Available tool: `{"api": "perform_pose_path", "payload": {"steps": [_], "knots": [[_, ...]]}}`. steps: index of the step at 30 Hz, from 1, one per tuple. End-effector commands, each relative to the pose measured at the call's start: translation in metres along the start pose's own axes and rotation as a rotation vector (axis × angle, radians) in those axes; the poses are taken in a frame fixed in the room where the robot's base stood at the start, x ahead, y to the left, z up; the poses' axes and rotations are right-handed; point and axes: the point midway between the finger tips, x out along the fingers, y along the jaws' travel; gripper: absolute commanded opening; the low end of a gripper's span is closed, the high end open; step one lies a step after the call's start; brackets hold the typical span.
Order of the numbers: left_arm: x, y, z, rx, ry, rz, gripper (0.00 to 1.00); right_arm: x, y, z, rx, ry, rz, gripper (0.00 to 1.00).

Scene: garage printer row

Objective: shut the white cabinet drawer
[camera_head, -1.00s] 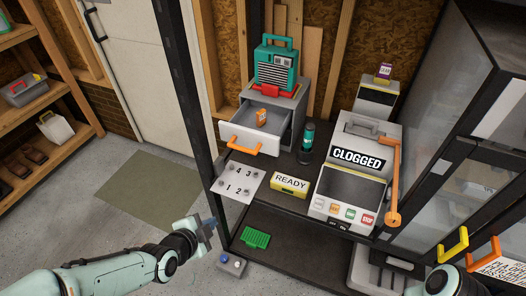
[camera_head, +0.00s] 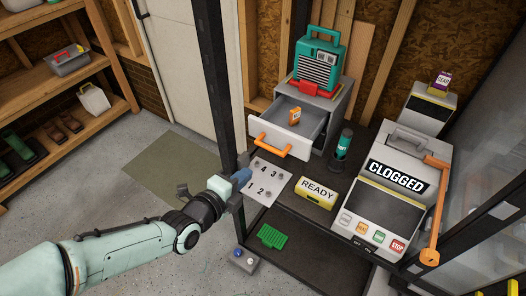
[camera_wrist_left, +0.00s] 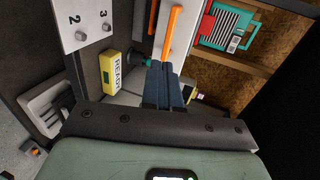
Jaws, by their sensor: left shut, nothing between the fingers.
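The white cabinet drawer (camera_head: 292,137) is pulled out of the small grey cabinet (camera_head: 322,98) on the bench. It has an orange handle (camera_head: 283,146) and a small orange item (camera_head: 295,115) inside. In the left wrist view the handle (camera_wrist_left: 172,32) and the white drawer front (camera_wrist_left: 186,25) show ahead of the fingers. My left gripper (camera_head: 243,178) is shut and empty, in front of and below the drawer at the bench's left edge, apart from the handle. In the left wrist view its blue fingers (camera_wrist_left: 163,85) are together. My right gripper is not in view.
A teal radio-like device (camera_head: 318,60) stands on the cabinet. A numbered plate (camera_head: 269,176), a yellow READY block (camera_head: 316,193), a dark bottle with a teal top (camera_head: 344,143) and the CLOGGED machine (camera_head: 397,178) are on the bench. A dark post (camera_head: 213,70) rises left of the drawer.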

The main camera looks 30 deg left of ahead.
Motion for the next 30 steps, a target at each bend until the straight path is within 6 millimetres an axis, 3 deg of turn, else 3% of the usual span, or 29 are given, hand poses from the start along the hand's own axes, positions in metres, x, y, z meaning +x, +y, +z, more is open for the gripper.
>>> {"api": "perform_pose_path", "payload": {"steps": [3, 9, 15, 21, 30], "knots": [[0.013, 0.0, 0.0, -0.001, 0.0, 0.005, 0.0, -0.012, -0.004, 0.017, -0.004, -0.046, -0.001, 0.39], [0.057, 0.003, -0.001, 0.001, 0.001, 0.004, 0.0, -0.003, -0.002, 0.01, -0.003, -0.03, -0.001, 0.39], [0.085, -0.007, 0.0, 0.0, 0.0, 0.0, 0.0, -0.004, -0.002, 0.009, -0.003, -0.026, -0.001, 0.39], [0.096, -0.01, 0.0, -0.001, -0.002, 0.001, 0.0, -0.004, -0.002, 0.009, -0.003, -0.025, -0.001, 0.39], [0.097, -0.011, 0.0, -0.001, -0.002, 0.001, 0.0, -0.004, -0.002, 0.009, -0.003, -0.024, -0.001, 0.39]]}}
